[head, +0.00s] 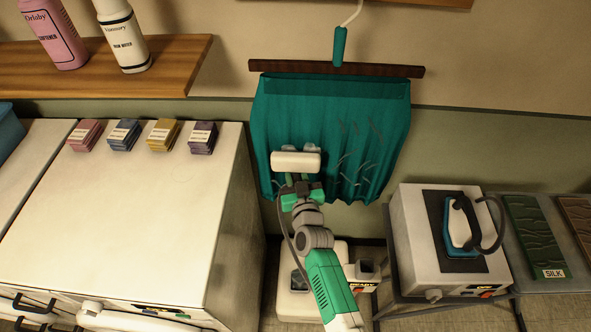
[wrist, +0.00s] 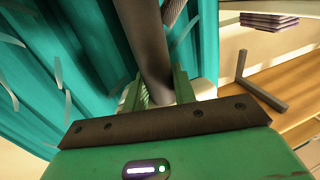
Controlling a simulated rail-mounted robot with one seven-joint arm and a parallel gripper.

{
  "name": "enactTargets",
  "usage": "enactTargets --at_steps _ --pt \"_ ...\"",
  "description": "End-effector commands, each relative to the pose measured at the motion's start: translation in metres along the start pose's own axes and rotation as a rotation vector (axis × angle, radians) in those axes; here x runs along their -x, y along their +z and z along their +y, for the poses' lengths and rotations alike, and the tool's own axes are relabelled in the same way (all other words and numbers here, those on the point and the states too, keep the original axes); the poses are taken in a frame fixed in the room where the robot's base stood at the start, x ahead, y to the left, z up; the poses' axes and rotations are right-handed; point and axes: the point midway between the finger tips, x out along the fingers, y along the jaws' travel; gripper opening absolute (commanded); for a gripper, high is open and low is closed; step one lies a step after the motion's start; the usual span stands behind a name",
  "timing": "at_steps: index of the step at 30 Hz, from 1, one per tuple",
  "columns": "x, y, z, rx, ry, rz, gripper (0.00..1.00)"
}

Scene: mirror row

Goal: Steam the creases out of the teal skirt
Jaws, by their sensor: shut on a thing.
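The teal skirt (head: 300,115) hangs from a dark wooden hanger bar (head: 300,68) against the wall in the head view. Pale crease marks show on its middle and right side; the upper left looks smooth. My gripper (head: 300,190) is shut on the steamer's dark handle, and the steamer's white head (head: 296,161) lies in front of the skirt's lower left. Whether the head touches the cloth I cannot tell. In the wrist view the dark steamer handle (wrist: 150,50) stands between my fingers (wrist: 160,90), with the teal cloth (wrist: 90,50) and pale creases behind it.
The white steamer base (head: 295,305) stands on the floor below. A white counter (head: 150,210) with several stacks of coloured cloths is at left. A blue iron (head: 460,225) rests on a white unit at right, beside a dark green pad labelled SILK (head: 535,235).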

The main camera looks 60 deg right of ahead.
Motion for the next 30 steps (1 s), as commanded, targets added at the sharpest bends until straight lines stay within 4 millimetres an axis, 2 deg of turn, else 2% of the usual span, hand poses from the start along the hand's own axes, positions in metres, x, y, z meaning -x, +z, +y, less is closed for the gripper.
enactTargets --at_steps 3,30 --pt "-0.001 0.013 0.000 0.000 0.001 0.003 0.00" --pt "-0.001 0.087 0.001 0.000 0.000 0.002 0.00"
